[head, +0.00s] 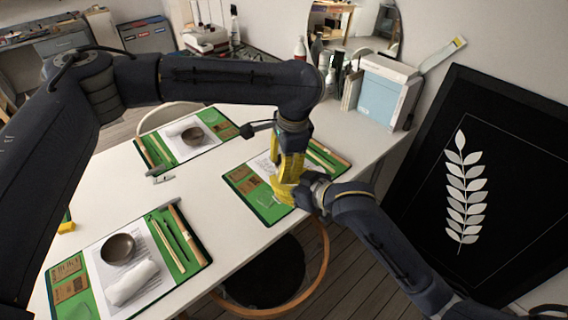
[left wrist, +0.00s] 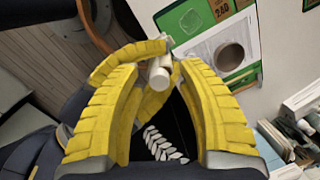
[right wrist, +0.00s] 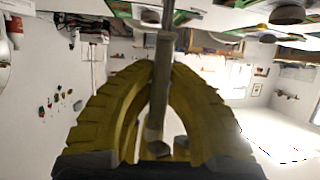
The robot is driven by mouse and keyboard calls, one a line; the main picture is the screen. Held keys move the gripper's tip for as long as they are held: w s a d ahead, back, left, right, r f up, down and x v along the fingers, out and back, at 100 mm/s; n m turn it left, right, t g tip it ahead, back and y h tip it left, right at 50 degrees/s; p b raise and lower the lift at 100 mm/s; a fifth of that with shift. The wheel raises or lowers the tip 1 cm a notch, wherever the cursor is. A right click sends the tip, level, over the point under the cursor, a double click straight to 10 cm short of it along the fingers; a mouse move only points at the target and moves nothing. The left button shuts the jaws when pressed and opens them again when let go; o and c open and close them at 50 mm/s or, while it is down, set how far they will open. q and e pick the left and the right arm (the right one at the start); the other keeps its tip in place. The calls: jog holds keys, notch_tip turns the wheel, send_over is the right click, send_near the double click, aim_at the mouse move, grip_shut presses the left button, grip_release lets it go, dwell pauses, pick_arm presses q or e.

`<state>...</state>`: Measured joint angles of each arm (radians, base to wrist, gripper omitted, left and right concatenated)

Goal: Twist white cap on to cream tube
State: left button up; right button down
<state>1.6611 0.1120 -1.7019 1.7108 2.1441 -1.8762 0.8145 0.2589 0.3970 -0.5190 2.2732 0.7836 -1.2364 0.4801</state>
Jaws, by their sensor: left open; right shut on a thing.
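My right gripper (head: 284,190) is shut on a pale tube (right wrist: 160,85), which runs lengthwise between its yellow fingers in the right wrist view. My left gripper (head: 291,163) is above it, close against it in the head view. In the left wrist view the left fingers are open on either side of a white round end piece (left wrist: 159,76) held by the right gripper's yellow fingers (left wrist: 125,58). I cannot tell whether this end is the white cap or the tube itself, or whether cap and tube are joined. In the head view the grippers hide both.
Green mats with bowls, rolled cloths and wooden tools lie on the white table (head: 110,205); the front mat holds a dark bowl (head: 117,249). A pale blue box (head: 384,95) stands at the back right. A black board with a white leaf design (head: 462,190) leans at the right.

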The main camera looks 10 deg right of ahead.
pick_arm(q)
jog(key=shift+c, duration=0.2)
grip_shut()
dwell(0.3)
jog(key=m, duration=0.6)
jog(key=shift+m, duration=0.4)
jog(key=m, duration=0.5)
jog(key=shift+m, duration=0.4)
jog(key=shift+c, duration=0.7)
grip_release()
notch_tip(320, 180, up, 12)
jog(key=s+d, duration=0.1)
jog(key=shift+d, duration=0.15)
